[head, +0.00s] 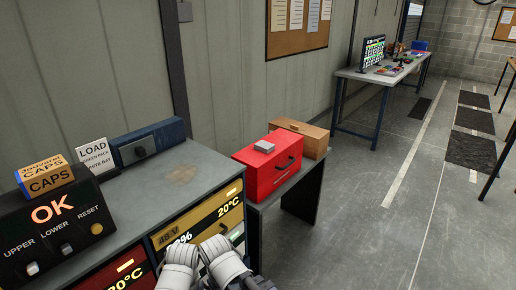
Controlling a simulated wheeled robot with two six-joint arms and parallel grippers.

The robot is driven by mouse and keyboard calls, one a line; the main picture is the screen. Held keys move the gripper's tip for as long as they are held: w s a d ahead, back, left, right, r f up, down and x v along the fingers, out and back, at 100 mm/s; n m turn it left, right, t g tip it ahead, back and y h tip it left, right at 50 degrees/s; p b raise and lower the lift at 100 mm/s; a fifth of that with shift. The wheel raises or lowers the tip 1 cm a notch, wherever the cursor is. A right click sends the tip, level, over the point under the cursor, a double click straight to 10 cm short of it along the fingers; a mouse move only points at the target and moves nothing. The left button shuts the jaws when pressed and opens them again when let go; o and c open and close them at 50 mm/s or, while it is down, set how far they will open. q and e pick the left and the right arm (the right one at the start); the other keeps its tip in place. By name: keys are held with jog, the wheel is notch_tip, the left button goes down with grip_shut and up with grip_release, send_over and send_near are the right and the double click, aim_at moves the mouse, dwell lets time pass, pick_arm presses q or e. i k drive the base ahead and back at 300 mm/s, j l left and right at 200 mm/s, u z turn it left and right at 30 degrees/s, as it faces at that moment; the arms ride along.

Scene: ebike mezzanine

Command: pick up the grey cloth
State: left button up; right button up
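A small pale grey item (264,146), which looks like a folded cloth, lies flat on top of the red toolbox (268,172). It is small in the view, so its fabric cannot be made out. Pale links of my own arms show at the bottom edge of the head view, in front of the near cabinet. Neither gripper can be made out there. Nothing of mine is near the grey item.
The red toolbox stands on a low grey bench beside a wooden box (302,138). The near cabinet (184,180) carries a blue box (148,142), a LOAD sign (96,156), a CAPS box (44,175) and an OK panel (52,226). Open floor (370,225) lies right.

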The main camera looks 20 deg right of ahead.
aim_at(264, 147)
jog(key=l+u, duration=0.15)
jog(key=u, duration=0.25)
jog(key=i+l+u, duration=0.1)
jog(key=u, duration=0.3)
jog(key=l+u, duration=0.35)
jog(key=l, duration=0.5)
jog(key=k+l+u, duration=0.15)
jog(key=l+u, duration=0.2)
jog(key=l, duration=0.95)
jog(key=k+l, duration=0.15)
jog(key=l, duration=0.3)
jog(key=l+u, duration=0.1)
jog(key=l, duration=0.4)
jog(key=k+l, duration=0.15)
jog(key=l, duration=0.35)
jog(key=k+l+u, duration=0.1)
jog(key=l, duration=0.35)
